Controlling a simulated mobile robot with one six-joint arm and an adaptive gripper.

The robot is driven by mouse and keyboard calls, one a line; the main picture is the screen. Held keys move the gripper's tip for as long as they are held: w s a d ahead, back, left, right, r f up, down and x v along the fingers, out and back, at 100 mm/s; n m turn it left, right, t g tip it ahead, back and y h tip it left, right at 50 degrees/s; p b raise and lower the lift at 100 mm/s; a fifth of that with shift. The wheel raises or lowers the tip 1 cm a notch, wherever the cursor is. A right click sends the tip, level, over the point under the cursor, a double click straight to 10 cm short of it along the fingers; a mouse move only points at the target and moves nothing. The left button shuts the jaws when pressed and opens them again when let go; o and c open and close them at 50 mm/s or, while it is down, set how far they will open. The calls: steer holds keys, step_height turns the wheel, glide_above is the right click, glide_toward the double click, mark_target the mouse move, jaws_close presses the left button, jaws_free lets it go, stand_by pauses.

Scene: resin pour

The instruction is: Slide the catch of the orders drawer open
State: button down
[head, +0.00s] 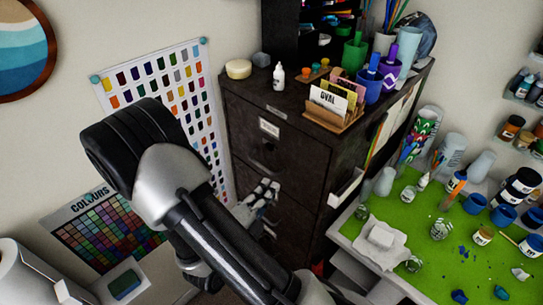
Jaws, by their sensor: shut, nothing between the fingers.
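A dark filing cabinet (330,155) stands in the middle of the head view. Its upper drawer front (245,140) carries a pale label holder (269,127) and a small dark round part (269,148) below it. I cannot read the label or tell which part is the catch. My gripper (268,190) is at the cabinet's front, below the upper drawer's label. Its fingers look shut and empty. I cannot tell whether they touch the cabinet. My arm hides part of the lower drawers.
A card holder (335,118), white bottle (278,76) and several cups stand on the cabinet. A green-topped worktable (465,240) with paints and jars is at right. Colour charts (108,232) hang on the left wall. A device with a screen (124,284) is at lower left.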

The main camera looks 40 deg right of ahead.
mark_target(275, 148)
steer(key=shift+d, duration=0.1)
steer(key=b+x, duration=0.1)
steer(key=x, duration=0.9)
steer(key=shift+d, duration=0.15)
steer(key=w, duration=0.3)
steer(key=shift+w+a+b, duration=0.25)
steer(key=shift+a+b, duration=0.05)
steer(key=shift+a, duration=0.1)
steer(key=shift+w, duration=0.25)
steer(key=shift+w, duration=0.1)
steer(key=shift+w+a+r+p, duration=0.1)
steer(key=shift+w+r+p, duration=0.1)
steer(key=shift+w+p, duration=0.55)
steer(key=shift+w+f, duration=0.1)
steer(key=shift+w, duration=0.3)
steer(key=shift+s, duration=0.1)
